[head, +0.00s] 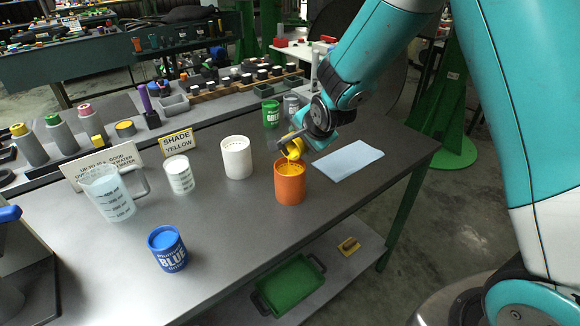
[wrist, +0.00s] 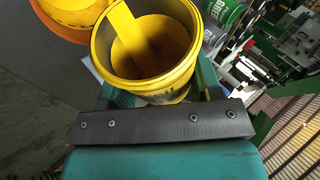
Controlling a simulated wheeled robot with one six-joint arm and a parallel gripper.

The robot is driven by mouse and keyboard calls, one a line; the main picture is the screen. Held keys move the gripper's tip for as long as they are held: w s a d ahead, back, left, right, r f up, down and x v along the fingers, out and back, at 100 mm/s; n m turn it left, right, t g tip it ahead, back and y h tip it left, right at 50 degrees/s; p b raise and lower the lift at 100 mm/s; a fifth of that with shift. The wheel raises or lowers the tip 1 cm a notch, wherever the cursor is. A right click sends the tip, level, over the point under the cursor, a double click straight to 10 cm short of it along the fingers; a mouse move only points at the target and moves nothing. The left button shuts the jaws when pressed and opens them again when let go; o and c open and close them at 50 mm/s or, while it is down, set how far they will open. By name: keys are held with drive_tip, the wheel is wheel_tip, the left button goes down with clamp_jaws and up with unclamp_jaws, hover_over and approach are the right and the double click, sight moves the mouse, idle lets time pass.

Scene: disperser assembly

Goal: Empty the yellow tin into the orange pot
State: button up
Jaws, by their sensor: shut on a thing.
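My gripper (head: 284,146) is shut on the yellow tin (head: 294,149) and holds it tilted just above the orange pot (head: 290,188), which stands upright on the table. In the wrist view, the tin (wrist: 181,77) is gripped and its open mouth shows yellow inside. A yellow stream or band runs across the tin's inside to its rim. The orange rim of the pot (wrist: 52,27) shows at the top left of the wrist view, with yellow in it. In the head view, yellow also shows inside the pot's mouth.
A white pot (head: 237,160) and a small marked beaker (head: 179,176) stand left of the orange pot. A blue tin (head: 167,250), a clear jug (head: 110,196) and a green tin (head: 271,113) are also on the table. A pale blue cloth (head: 348,161) lies to the right.

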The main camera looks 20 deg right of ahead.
drive_tip(key=shift+r+h+b, duration=0.15)
drive_tip(key=shift+h+b, duration=0.15)
drive_tip(key=shift+b, duration=0.05)
idle(0.5)
